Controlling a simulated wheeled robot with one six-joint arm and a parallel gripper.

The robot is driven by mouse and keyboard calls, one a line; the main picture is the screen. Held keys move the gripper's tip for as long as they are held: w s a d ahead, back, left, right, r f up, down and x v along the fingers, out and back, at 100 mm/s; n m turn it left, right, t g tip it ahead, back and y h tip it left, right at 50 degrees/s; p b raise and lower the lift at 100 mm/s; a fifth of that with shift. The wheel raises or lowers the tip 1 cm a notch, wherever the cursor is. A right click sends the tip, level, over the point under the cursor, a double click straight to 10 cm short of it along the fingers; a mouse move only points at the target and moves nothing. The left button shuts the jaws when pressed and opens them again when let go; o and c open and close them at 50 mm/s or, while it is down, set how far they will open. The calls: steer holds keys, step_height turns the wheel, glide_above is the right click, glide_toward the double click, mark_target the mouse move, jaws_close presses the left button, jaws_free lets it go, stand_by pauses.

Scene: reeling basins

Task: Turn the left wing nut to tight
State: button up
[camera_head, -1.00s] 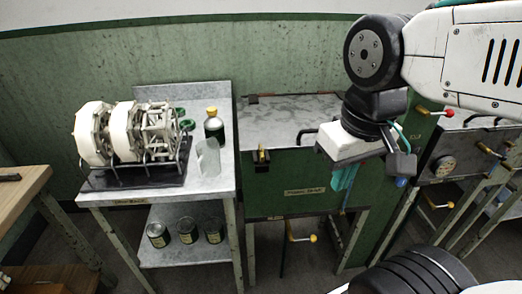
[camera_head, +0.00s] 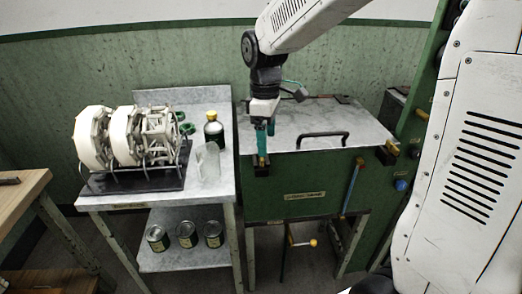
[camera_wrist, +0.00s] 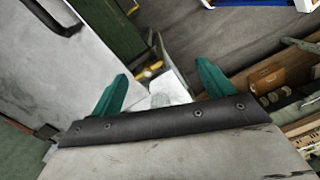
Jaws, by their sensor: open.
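The left wing nut (camera_head: 262,161) is a small brass piece on a dark clamp at the front left corner of the green basin (camera_head: 300,190). In the wrist view a yellow brass piece (camera_wrist: 152,68), apparently this nut, shows between and beyond the fingertips. My gripper (camera_head: 263,148) points down with teal fingers just above the nut. The fingers (camera_wrist: 160,80) are spread apart with nothing held. The head view does not show clearly whether they touch the nut, and the nut's wing angle is too small to tell.
The grey lid (camera_head: 300,118) has a black handle (camera_head: 322,136). Another brass wing nut (camera_head: 391,148) is at the front right corner. Left stands a metal table (camera_head: 212,180) with a white reeling machine (camera_head: 125,140), a green bottle (camera_head: 213,130) and a clear container (camera_head: 208,162).

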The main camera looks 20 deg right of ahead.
steer(key=w+n, duration=0.1)
steer(key=w+r+n, duration=0.1)
steer(key=w+n, duration=0.1)
steer(key=shift+a+r+t, duration=0.1)
steer(key=shift+r+t, duration=0.05)
steer(key=shift+t, duration=0.15)
steer(key=shift+n, duration=0.6)
step_height(320, 180, down, 8)
steer(key=shift+r, duration=0.1)
steer(key=c, duration=1)
